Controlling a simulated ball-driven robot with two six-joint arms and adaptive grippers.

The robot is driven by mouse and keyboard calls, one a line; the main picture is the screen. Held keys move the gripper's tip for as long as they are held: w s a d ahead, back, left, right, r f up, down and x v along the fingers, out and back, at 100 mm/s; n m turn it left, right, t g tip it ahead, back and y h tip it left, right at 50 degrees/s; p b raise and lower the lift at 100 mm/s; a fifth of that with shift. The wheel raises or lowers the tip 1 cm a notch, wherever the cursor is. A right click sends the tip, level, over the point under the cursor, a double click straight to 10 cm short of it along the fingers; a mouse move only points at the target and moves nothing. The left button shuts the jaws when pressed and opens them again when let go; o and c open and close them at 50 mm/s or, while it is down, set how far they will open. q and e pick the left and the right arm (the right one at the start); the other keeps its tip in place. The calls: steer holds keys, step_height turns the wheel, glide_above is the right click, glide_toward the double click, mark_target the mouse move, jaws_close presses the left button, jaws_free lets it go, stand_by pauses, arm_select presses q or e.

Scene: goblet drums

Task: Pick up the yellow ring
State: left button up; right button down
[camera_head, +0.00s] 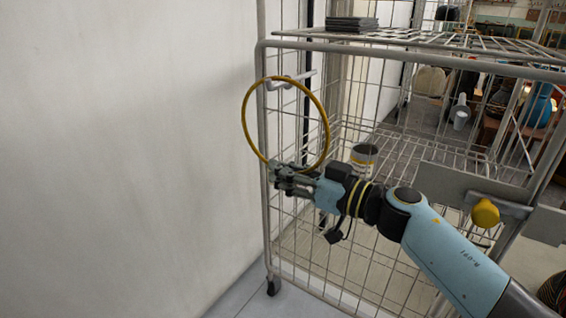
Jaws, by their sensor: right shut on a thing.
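The yellow ring (245,113) hangs upright around a short light-coloured peg (291,79) near the upper left of the wire rack. Only this one view is given. My right gripper (274,172) is shut on the lower part of the ring. The ring's top rests at or very near the peg; I cannot tell whether they touch. My left gripper does not show.
A wire rack (268,215) on wheels stands directly behind my gripper. A grey can (364,154) is inside it, and dark flat items (352,24) lie on top. A bare white wall (110,150) fills the left side. A yellow knob (485,213) is at the right.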

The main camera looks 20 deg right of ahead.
steer(key=shift+r, duration=0.25)
step_height(320, 180, up, 2)
steer(key=shift+r+p, duration=0.1)
steer(key=shift+p, duration=0.8)
step_height(320, 180, up, 7)
steer(key=p, duration=0.4)
steer(key=shift+f+p, duration=0.2)
steer(key=shift+p, duration=0.1)
steer(key=shift+r+p, duration=0.35)
steer(key=shift+r, duration=0.1)
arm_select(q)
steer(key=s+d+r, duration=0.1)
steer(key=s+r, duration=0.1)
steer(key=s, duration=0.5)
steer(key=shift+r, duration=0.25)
arm_select(e)
steer(key=shift+f, duration=0.1)
